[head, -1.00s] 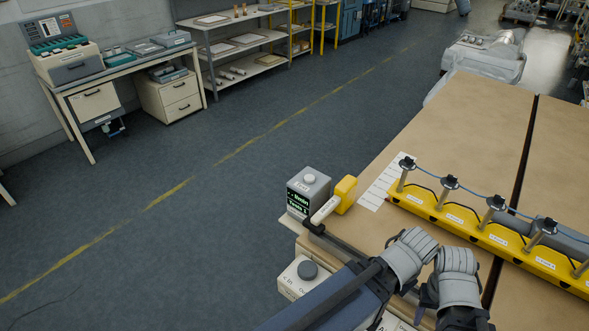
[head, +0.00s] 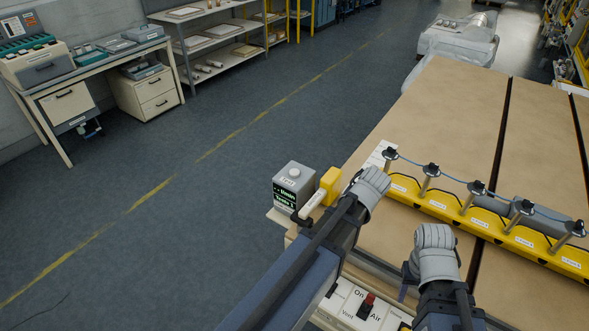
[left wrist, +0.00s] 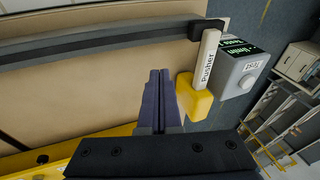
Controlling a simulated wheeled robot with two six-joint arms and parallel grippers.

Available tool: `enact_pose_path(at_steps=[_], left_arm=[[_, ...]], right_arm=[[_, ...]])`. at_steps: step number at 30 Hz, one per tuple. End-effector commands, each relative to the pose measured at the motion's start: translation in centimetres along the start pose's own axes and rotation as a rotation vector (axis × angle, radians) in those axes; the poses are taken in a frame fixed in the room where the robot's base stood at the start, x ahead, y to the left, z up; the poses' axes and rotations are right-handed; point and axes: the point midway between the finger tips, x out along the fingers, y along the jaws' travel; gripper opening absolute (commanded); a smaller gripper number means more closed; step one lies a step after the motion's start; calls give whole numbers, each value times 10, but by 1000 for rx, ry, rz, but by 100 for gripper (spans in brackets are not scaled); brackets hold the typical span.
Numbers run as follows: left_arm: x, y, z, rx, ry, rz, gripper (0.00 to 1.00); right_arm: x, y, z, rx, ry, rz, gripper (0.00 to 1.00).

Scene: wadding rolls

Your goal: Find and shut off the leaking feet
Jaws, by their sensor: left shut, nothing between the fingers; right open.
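A yellow rail (head: 455,215) lies across the brown table, carrying several upright grey stems with black tops. A thin blue hose (head: 450,179) links the tops. White labels on the rail are too small to read. My left gripper (head: 370,187) is beside the rail's left end, near the yellow pusher block (head: 329,184). In the left wrist view its dark fingers (left wrist: 159,100) are shut and empty, just left of the yellow block. My right gripper (head: 435,250) is open, over the table's front part; its fingers are mostly hidden. No leak is visible.
A grey box (head: 293,188) with a green-lit display and round knob stands at the table's left corner. Open brown table (head: 450,110) lies behind the rail.

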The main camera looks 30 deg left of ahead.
Motion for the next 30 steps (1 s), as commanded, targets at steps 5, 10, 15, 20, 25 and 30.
enact_pose_path(at_steps=[5, 10, 15, 20, 25, 30], left_arm=[[12, -104, -69, -151, 99, -153, 0], [18, -183, -102, -237, 170, -267, 0], [21, -232, -117, -280, 212, -335, 0], [22, -249, -121, -294, 226, -360, 0], [22, -250, -121, -295, 228, -362, 0], [22, -250, -120, -294, 227, -361, 0]], right_arm=[[-17, 2, 1, 1, 0, 0, 50], [-25, 2, 2, 1, 0, 0, 50], [-29, 3, 2, 1, 0, 0, 50], [-30, 3, 2, 1, 0, 0, 50], [-30, 3, 2, 1, 0, 0, 50], [-30, 3, 2, 1, 0, 0, 50]])
